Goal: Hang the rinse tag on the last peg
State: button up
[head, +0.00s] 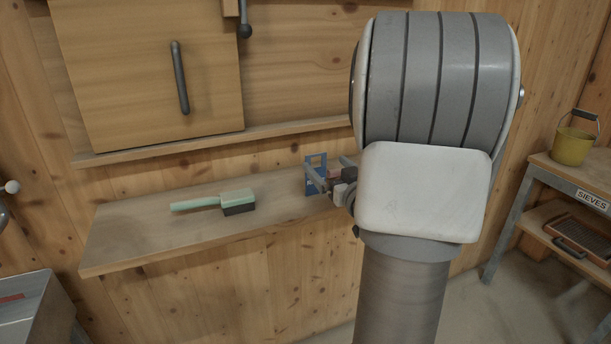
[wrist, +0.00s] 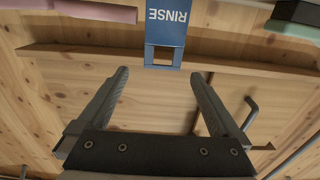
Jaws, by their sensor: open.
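The rinse tag is a blue plate with white RINSE lettering and a window cut near one end. In the wrist view the tag (wrist: 166,27) is upside down at the top middle, its window end toward me. In the head view the tag (head: 310,187) stands at the shelf, partly hidden by my gripper. My gripper (wrist: 160,76) is open and empty, its fingertips short of the tag and to either side of its window end. In the head view my gripper (head: 318,176) is largely hidden by my arm. I cannot make out the last peg.
A mint-handled brush (head: 237,201) lies on the wooden shelf (head: 130,245), left of the tag. A pink object (wrist: 80,10) lies on the tag's other side. A wooden panel with a dark handle (head: 180,78) is above. A yellow bucket (head: 572,146) stands on the right-hand bench.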

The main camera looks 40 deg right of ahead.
aim_at(317, 154)
jog(key=shift+f+b+x, duration=0.15)
jog(key=shift+b+x, duration=0.05)
jog(key=shift+x, duration=1.3)
jog(key=shift+f+b+x, duration=0.15)
jog(key=shift+f+x, duration=0.05)
jog(key=shift+x, duration=1.3)
jog(key=shift+a, duration=0.2)
jog(key=c, duration=1.5)
jog(key=shift+o, duration=0.2)
jog(key=shift+r, duration=0.6)
jog(key=s+d+r+p, duration=0.4)
jog(key=s+d+r, duration=0.3)
jog(key=s+r, duration=0.2)
jog(key=shift+d+r, duration=0.2)
jog(key=shift+r, duration=0.2)
